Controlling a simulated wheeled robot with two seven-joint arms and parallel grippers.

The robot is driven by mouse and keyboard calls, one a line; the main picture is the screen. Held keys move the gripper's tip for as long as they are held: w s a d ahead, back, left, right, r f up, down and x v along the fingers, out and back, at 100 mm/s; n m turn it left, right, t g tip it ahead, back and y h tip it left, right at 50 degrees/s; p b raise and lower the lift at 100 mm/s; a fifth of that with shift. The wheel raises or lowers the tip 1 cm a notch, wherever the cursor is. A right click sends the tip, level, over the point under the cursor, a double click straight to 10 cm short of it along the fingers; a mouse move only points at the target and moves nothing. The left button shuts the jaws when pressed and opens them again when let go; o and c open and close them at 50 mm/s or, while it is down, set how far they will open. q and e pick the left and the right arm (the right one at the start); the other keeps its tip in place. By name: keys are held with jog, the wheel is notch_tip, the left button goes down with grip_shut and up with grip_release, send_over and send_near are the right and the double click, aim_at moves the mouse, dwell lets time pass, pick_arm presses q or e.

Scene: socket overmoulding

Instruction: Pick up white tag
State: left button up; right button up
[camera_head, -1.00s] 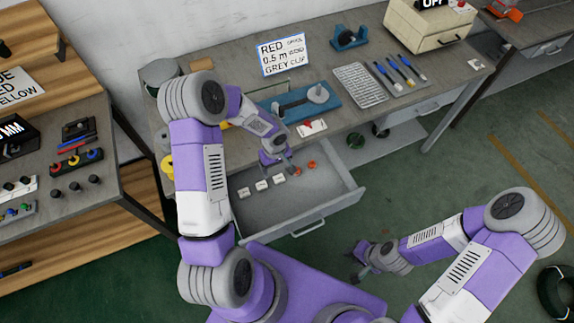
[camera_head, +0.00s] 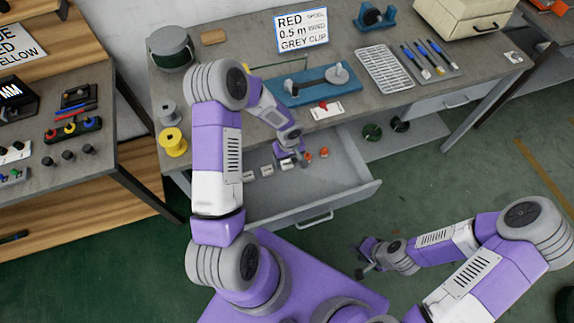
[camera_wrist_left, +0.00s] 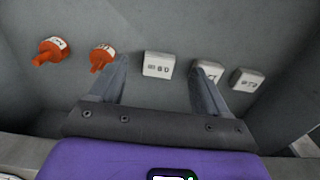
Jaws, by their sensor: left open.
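Three white tags lie in a row in the open grey drawer; in the left wrist view they are a left one (camera_wrist_left: 157,65), a middle one (camera_wrist_left: 208,72) and a right one (camera_wrist_left: 247,79). My left gripper (camera_wrist_left: 160,85) is open and empty over the drawer. The left white tag shows between its fingertips, and one finger partly covers the middle tag. In the head view my left gripper (camera_head: 290,155) is above the tag (camera_head: 287,163) nearest the orange tags. My right gripper (camera_head: 366,260) is away from the drawer, too small to read its jaws.
Two orange tags (camera_wrist_left: 101,57) (camera_wrist_left: 52,50) lie beside the white ones. The drawer's front wall (camera_head: 320,205) is close by. On the bench above are a blue fixture (camera_head: 300,88), a white card with a red piece (camera_head: 327,109) and spools (camera_head: 172,143).

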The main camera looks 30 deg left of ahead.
aim_at(288, 166)
pick_arm(q)
jog(key=f, duration=0.4)
jog(key=shift+w+a+f+b, duration=0.15)
jog(key=shift+a+f+b, duration=0.15)
jog(key=shift+b, duration=0.1)
jog(key=shift+c, duration=0.2)
jog(key=c, duration=1.1)
notch_tip(288, 166, up, 10)
jog(key=shift+r+p, duration=0.1)
jog(key=shift+p, duration=1.05)
